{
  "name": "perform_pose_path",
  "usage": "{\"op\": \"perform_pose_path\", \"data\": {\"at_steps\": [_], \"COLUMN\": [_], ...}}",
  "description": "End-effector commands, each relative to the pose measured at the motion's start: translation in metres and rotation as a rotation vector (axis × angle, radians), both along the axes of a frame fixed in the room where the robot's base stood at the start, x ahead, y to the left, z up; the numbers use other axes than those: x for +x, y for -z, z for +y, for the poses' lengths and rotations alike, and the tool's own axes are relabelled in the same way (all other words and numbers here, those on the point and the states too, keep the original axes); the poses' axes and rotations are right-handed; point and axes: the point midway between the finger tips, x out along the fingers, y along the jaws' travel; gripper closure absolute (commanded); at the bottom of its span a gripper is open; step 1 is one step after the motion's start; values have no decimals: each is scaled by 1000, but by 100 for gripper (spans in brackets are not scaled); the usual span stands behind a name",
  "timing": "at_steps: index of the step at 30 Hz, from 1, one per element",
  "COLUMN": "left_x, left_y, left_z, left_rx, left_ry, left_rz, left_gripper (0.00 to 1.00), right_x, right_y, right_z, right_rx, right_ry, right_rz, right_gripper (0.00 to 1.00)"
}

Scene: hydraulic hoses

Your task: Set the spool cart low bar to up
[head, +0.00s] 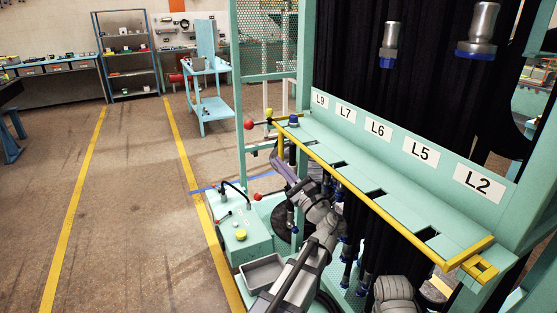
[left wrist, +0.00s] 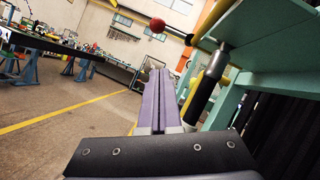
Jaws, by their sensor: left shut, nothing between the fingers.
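The green spool cart frame (head: 305,45) stands at the right. A long yellow bar (head: 375,207) runs along the front of its slotted shelf, below the hose labels. A red ball knob (head: 249,124) is near its far end; a red ball also shows in the left wrist view (left wrist: 157,25). A second red knob (head: 257,197) is lower down. I cannot tell which part is the low bar. My left gripper (head: 279,160) is shut and empty beside the far end of the cart, below the yellow bar. Its purple fingers also show in the left wrist view (left wrist: 158,75). My right gripper is not in view.
Several hoses with blue caps hang under the shelf; two hose ends (head: 390,38) hang above it. A green box with a yellow button (head: 240,235) and a grey tray (head: 262,272) sit low beside my left arm. The floor (head: 140,190) at left is clear.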

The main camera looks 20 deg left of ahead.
Motion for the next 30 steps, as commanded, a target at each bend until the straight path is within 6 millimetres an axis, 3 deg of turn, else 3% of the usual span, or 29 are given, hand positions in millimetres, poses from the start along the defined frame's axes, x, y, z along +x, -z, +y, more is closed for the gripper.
{"op": "perform_pose_path", "data": {"at_steps": [11,18,30], "left_x": [31,24,23], "left_y": [-37,-57,-61], "left_z": [63,76,80], "left_rx": [-2,-2,-1], "left_ry": [-1,0,1], "left_rz": [-1,-1,-1], "left_gripper": [100,100,100], "right_x": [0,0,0], "right_y": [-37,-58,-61], "right_z": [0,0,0], "right_rx": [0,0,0], "right_ry": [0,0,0], "right_rz": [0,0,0], "right_gripper": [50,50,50]}}
